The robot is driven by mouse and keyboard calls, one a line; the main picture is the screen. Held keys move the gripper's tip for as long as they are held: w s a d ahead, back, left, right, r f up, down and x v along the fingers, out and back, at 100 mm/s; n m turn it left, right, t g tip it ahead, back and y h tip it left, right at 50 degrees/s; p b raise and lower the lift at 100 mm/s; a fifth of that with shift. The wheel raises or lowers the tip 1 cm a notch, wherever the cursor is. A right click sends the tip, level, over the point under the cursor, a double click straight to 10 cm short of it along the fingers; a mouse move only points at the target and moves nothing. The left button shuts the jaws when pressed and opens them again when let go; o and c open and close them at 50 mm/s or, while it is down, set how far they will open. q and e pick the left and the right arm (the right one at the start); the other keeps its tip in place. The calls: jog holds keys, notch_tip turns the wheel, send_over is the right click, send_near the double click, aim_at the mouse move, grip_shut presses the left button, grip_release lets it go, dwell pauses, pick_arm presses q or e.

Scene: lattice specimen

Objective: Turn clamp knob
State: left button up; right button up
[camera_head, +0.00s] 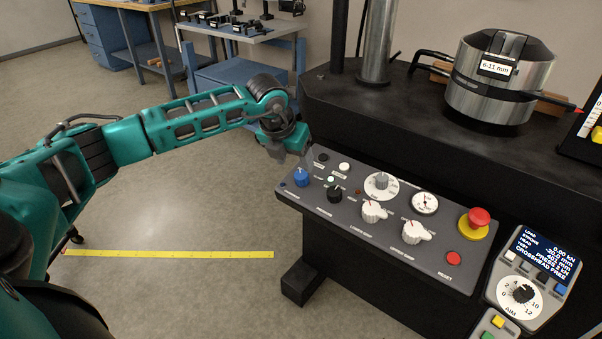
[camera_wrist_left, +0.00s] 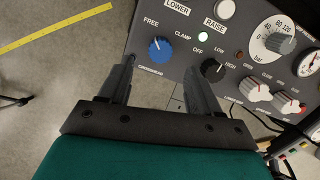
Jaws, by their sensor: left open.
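The clamp knob is a round blue knob (camera_head: 301,177) at the left end of the grey control panel (camera_head: 350,215). In the left wrist view the blue knob (camera_wrist_left: 160,50) sits beside the words FREE and CLAMP, its white mark pointing up. My left gripper (camera_head: 290,155) is above and just behind the knob in the head view, open and empty. In the left wrist view its two fingers (camera_wrist_left: 160,70) are spread, and the knob shows beyond and between their tips. I cannot tell how far the tips are above the panel. My right gripper is not in view.
A black knob (camera_head: 327,195) is close to the right of the blue one. White knobs, a dial and a red emergency button (camera_head: 479,217) are farther right. A steel clamp head (camera_head: 500,75) stands behind. A handheld display unit (camera_head: 535,275) is at right. Floor at left is open.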

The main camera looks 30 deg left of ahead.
aim_at(300, 175)
pick_arm(q)
jog(key=x, duration=0.6)
jog(key=shift+w+f+b, duration=0.1)
jog(key=shift+f+b, duration=0.1)
jog(key=shift+b, duration=0.1)
jog(key=c, duration=1)
